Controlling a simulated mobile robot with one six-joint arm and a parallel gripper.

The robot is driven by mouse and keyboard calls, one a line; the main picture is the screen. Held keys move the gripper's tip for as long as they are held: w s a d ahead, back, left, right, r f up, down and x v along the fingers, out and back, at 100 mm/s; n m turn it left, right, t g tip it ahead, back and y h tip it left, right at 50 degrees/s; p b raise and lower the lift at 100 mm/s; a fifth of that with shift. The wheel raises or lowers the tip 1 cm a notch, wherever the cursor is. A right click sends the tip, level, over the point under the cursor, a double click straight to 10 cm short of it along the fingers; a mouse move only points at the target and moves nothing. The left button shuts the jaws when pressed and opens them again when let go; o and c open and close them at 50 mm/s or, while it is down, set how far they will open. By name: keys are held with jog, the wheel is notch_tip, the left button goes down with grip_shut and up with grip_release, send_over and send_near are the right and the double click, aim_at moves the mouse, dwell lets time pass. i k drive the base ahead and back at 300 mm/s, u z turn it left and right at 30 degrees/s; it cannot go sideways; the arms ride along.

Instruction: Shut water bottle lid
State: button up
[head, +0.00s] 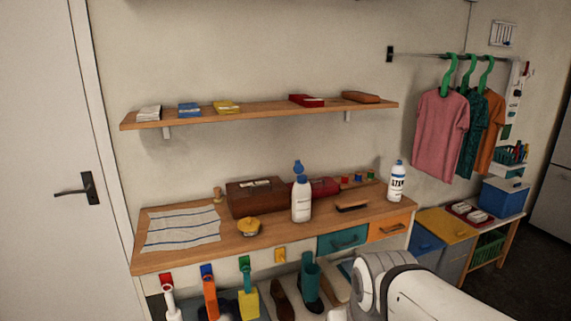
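A white water bottle (301,203) with a blue collar stands upright on the wooden counter (270,243), near its front middle. Its blue lid (298,167) stands up above the bottle's neck, tipped open. My arm shows at the lower right, in front of the counter and to the right of the bottle. My gripper is not in view, so its state does not show.
A second white bottle (396,184) with a blue top stands further right. Behind the water bottle are a brown box (254,197) and a red box (325,187). A shelf (265,113) hangs above.

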aim_at(298, 169)
jog(key=u, duration=0.1)
jog(key=k, duration=0.5)
jog(key=z, duration=0.9)
jog(key=i, duration=0.95)
jog(key=z, duration=0.35)
jog(key=i, duration=1)
jog(key=u, duration=0.75)
jog(key=i, duration=0.55)
jog(key=u, duration=0.5)
